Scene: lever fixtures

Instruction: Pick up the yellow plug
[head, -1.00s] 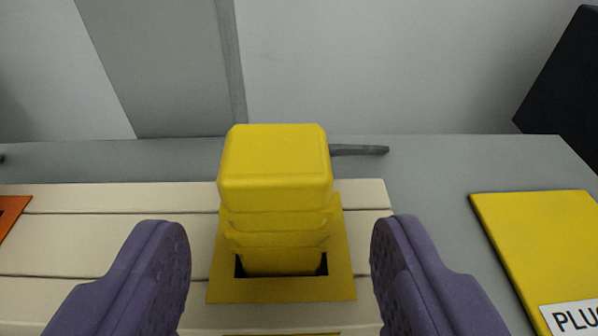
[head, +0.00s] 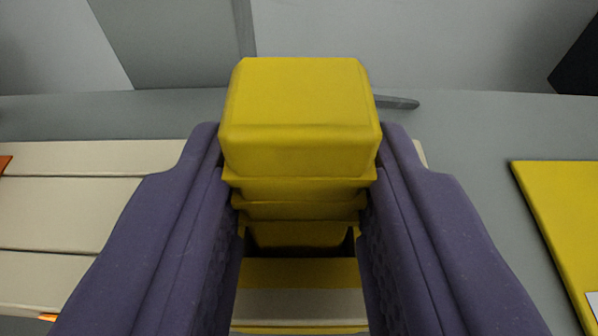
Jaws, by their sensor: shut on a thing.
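The yellow plug (head: 298,115) stands upright in the middle of the head view, with a blocky top and a ridged, narrower lower part. My gripper (head: 298,190) has its two purple fingers against the left and right sides of the plug and is shut on it. The plug's lower end sits at a dark opening in a flat yellow plate (head: 300,272). The fingers hide the sides of that plate, and I cannot tell how deep the plug sits.
A cream slatted panel (head: 75,215) lies under and left of the plug, with an orange piece (head: 5,163) at its left edge. A yellow board (head: 570,215) with a white label lies at right on the grey surface (head: 460,150). A thin dark grey rod (head: 398,102) shows behind the plug.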

